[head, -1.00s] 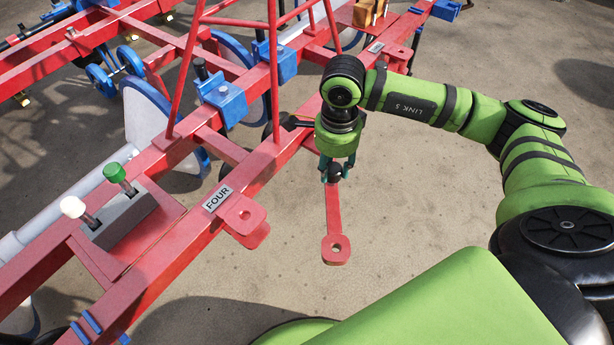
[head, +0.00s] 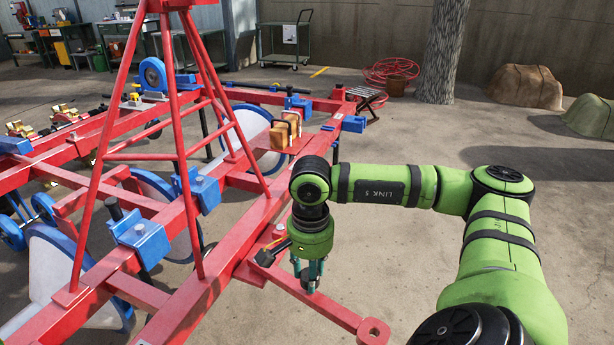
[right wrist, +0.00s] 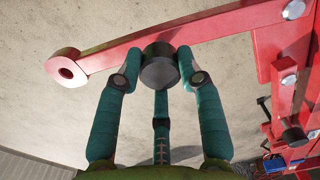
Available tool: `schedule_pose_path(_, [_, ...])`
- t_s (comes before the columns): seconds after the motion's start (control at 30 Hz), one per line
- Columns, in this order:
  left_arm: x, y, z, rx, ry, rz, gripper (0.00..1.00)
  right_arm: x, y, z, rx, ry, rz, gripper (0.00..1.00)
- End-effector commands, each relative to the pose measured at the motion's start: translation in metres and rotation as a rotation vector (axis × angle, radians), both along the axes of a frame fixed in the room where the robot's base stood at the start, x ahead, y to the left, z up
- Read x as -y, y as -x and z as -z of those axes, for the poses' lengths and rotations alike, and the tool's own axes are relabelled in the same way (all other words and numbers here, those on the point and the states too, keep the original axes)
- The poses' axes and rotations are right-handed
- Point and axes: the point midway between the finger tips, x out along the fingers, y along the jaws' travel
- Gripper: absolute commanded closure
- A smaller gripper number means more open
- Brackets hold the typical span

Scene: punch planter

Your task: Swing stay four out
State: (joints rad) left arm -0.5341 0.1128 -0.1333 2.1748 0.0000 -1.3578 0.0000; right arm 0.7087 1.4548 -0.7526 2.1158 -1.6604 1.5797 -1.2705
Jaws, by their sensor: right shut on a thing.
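The red stay (head: 340,315) is a flat bar with a ringed eye at its free end, sticking out from the red frame beam (head: 215,275) toward the lower right. My right gripper (head: 308,284) points down over the bar. In the right wrist view its teal fingers (right wrist: 160,80) are closed around a dark round knob (right wrist: 160,66) on the stay. The stay's eye (right wrist: 67,70) is at the left there, clear of the frame, and its other end meets the red frame at the right. The FOUR label is out of view now. My left gripper is not in view.
A red ladder-like tower (head: 180,150) rises from the frame at left. Blue clamps (head: 140,237) and white discs with blue rims line the beams. Wooden blocks (head: 288,128) sit farther along. Open concrete floor (head: 400,265) lies right of the frame. A tree trunk (head: 443,50) stands behind.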

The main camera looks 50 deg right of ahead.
Motion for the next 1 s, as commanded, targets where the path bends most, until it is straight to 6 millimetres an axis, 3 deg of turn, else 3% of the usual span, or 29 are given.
schedule_pose_path(0.53, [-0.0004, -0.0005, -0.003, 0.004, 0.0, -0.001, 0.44, 0.007, -0.0017, -0.002, 0.005, 0.017, -0.019, 1.0])
schedule_pose_path(0.57, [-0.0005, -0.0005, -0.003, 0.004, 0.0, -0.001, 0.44, 0.0072, -0.0016, -0.0021, 0.005, 0.018, -0.018, 0.55])
schedule_pose_path(0.6, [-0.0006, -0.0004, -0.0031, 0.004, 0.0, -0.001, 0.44, 0.0073, -0.0018, -0.0021, 0.006, 0.018, -0.018, 0.39])
schedule_pose_path(1.0, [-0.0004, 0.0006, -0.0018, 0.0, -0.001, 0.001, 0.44, 0.0032, -0.0015, -0.0051, 0.005, 0.009, -0.023, 0.39])
